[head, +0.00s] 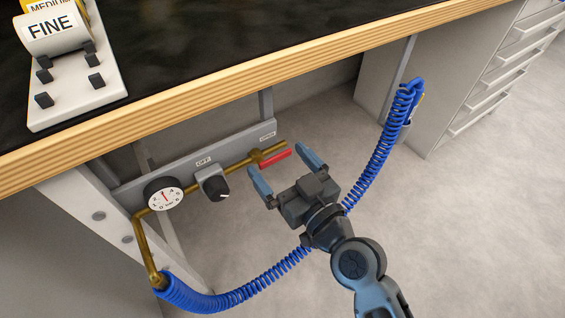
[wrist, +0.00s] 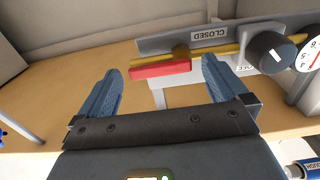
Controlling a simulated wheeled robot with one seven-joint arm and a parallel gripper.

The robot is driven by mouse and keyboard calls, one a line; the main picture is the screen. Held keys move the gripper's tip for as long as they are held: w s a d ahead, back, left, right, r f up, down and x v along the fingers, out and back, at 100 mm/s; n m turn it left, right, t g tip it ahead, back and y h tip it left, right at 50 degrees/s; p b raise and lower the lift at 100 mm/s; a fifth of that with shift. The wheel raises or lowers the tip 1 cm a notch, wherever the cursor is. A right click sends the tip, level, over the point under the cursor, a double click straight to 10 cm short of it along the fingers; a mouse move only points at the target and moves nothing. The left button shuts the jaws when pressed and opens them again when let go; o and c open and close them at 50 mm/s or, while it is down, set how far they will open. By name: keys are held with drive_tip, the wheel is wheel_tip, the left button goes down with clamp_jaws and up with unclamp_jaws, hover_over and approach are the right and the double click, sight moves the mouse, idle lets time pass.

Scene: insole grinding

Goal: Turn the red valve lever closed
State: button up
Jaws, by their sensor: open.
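The red valve lever (head: 275,157) sits on the brass pipe (head: 237,167) under the bench and lies roughly along the pipe. A label (wrist: 209,34) reading CLOSED, upside down in the wrist view, is on the grey rail beside the valve. My gripper (head: 278,160) is open and empty, its fingers pointing toward the lever from the front. I cannot tell the exact gap between fingers and lever; no contact shows.
A black knob (head: 214,184) and a pressure gauge (head: 164,194) are along the rail to the left. A coiled blue hose (head: 240,290) loops below my arm and up to the right (head: 380,150). The wooden bench edge (head: 200,98) is above. Open floor is to the right.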

drive_tip(key=c, duration=1)
drive_tip(key=shift+c, duration=0.2)
drive_tip(key=shift+f+m, duration=0.15)
drive_tip(key=shift+m, duration=0.15)
drive_tip(key=m, duration=0.1)
drive_tip(key=f+m+b, duration=0.1)
drive_tip(key=m, duration=0.1)
drive_tip(key=shift+m+b, duration=0.3)
drive_tip(key=shift+s+a+f+m+p, duration=0.15)
drive_tip(key=shift+s+a+f+m, duration=0.15)
drive_tip(key=shift+m, duration=2)
drive_tip(key=shift+s+a+f+m+p, duration=0.1)
drive_tip(key=shift+s+a+f+m, duration=0.2)
drive_tip(key=shift+m, duration=2)
drive_tip(key=shift+s+a+f+m+p, duration=0.15)
drive_tip(key=shift+a+f+m, duration=0.2)
drive_tip(key=shift+m, duration=1.95)
drive_tip(key=shift+a, duration=0.1)
